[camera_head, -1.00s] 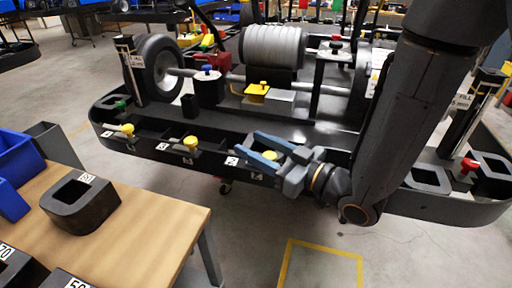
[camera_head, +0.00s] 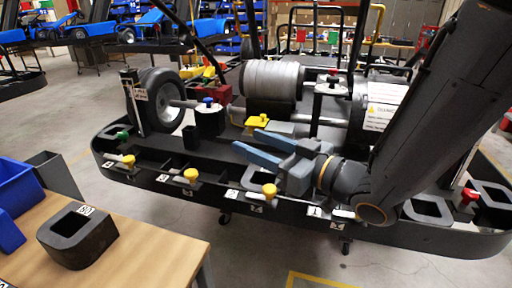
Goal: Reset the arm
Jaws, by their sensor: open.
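My gripper (camera_head: 258,147) is open and empty. Its two blue-grey fingers point left, over the front part of the black kart stand (camera_head: 150,183). My dark arm comes down from the upper right to it. The fingertips appear just below a yellow knob (camera_head: 257,122) in the picture; I cannot tell whether they touch anything. Another yellow knob (camera_head: 269,190) on the stand's front rail shows below the gripper.
The stand carries a wheel (camera_head: 160,101), a large grey cylinder (camera_head: 270,78), a blue knob (camera_head: 208,101) and a red knob (camera_head: 470,194). A wooden table (camera_head: 130,245) with a black block (camera_head: 78,238) and blue bins (camera_head: 18,185) is at lower left.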

